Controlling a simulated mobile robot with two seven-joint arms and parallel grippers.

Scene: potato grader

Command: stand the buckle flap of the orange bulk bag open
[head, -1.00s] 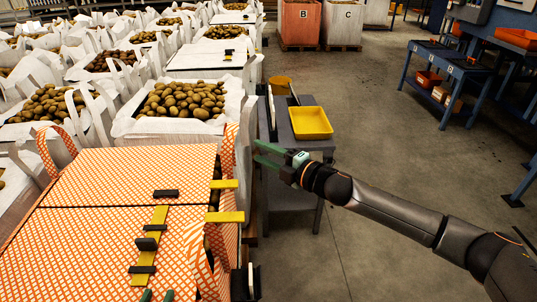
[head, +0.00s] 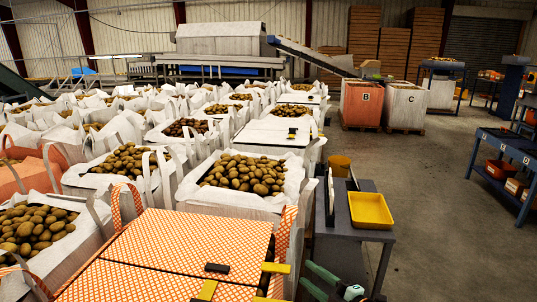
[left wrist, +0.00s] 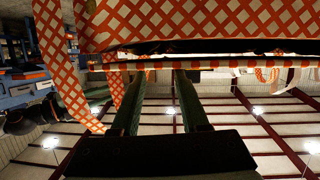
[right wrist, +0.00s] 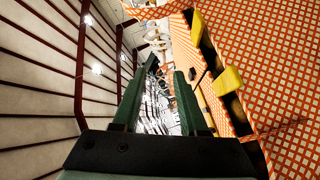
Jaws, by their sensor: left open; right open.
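The orange bulk bag (head: 180,240), with an orange and white lattice print, fills the bottom of the head view, its near part cut off. Its top lies flat, split by a dark seam. A black buckle (head: 217,268), a yellow strap (head: 207,290) and a yellow tab (head: 276,268) show there. My right gripper (head: 322,283) is open and empty beside the bag's right side; in the right wrist view (right wrist: 166,68) its fingers are apart, left of the yellow tabs (right wrist: 229,80). My left gripper (left wrist: 158,72) is open below an orange lattice panel (left wrist: 190,22); whether it touches is unclear.
A grey stand with a yellow tray (head: 370,210) stands right of the bag. An open white bag of potatoes (head: 245,175) stands behind it, with more bags to the left. An orange strap loop (head: 125,200) rises at the back left corner.

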